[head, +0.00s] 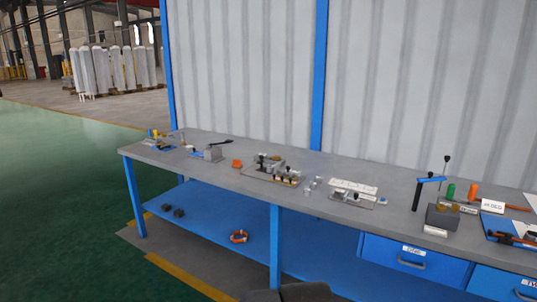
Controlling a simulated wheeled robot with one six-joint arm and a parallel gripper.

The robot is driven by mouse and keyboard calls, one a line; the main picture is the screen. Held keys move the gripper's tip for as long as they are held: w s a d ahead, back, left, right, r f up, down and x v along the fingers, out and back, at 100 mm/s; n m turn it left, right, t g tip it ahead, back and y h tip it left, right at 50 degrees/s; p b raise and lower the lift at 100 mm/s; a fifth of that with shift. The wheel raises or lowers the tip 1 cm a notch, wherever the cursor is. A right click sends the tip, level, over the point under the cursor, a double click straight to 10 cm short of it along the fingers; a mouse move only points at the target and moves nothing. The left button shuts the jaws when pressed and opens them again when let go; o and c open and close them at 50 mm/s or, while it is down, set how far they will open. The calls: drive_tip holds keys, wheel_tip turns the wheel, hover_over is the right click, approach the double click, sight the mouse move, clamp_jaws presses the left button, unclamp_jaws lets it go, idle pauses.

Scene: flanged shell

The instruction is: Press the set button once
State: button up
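No set button can be made out for certain at this size. A small pale block with a bluish top (382,201) sits on the grey workbench (225,174), just right of a white labelled panel (354,187). I cannot tell whether it is a button. A grey fixture with several black knobs (272,172) stands left of the panel, and small light grey blocks (314,184) lie between them. My gripper is not in view.
A blue stand with a black lever (429,181) and a grey block (442,216) stand on the bench's right part. Blue drawers (410,258) and a blue lower shelf (232,225) are underneath. Corrugated wall panels rise behind. Green floor (60,200) at left is clear.

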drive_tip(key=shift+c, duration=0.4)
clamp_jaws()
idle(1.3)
